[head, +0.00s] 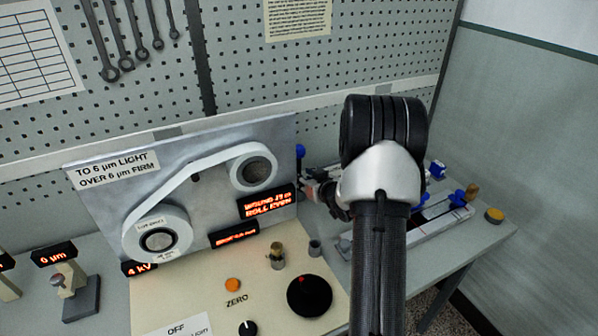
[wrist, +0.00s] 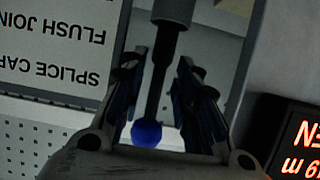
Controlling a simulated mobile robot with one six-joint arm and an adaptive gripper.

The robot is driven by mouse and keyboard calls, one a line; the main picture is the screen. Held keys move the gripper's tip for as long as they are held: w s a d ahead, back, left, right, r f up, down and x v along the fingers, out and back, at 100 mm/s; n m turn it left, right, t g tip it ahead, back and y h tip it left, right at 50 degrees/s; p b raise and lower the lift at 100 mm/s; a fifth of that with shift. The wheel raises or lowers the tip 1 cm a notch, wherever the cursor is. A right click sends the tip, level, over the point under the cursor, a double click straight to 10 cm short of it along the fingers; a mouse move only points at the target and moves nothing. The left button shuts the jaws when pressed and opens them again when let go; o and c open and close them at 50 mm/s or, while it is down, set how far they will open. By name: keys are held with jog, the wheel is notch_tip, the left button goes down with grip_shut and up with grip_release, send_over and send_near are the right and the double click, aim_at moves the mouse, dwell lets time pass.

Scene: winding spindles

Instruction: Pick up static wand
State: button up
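A dark rod with a blue ball at one end, which looks like the static wand (wrist: 155,85), shows in the wrist view. A thicker dark section is at its upper end. My gripper (wrist: 163,62) is open, with one finger on each side of the rod and visible gaps between. The blue ball lies near the gripper's palm. In the head view a blue ball (head: 300,151) shows at the panel's right edge. My arm hides most of my gripper and the rod there.
A grey winding panel (head: 205,190) with two rollers and a white belt stands left of my arm. A beige console (head: 255,290) with a black knob (head: 309,295) is in front. A rail fixture with blue knobs (head: 440,215) lies right, on the grey bench.

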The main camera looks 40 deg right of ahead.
jog(key=b+x, duration=0.1)
jog(key=x, duration=0.3)
jog(key=shift+w+f, duration=0.2)
jog(key=shift+w, duration=0.05)
jog(key=shift+c, duration=0.3)
grip_shut()
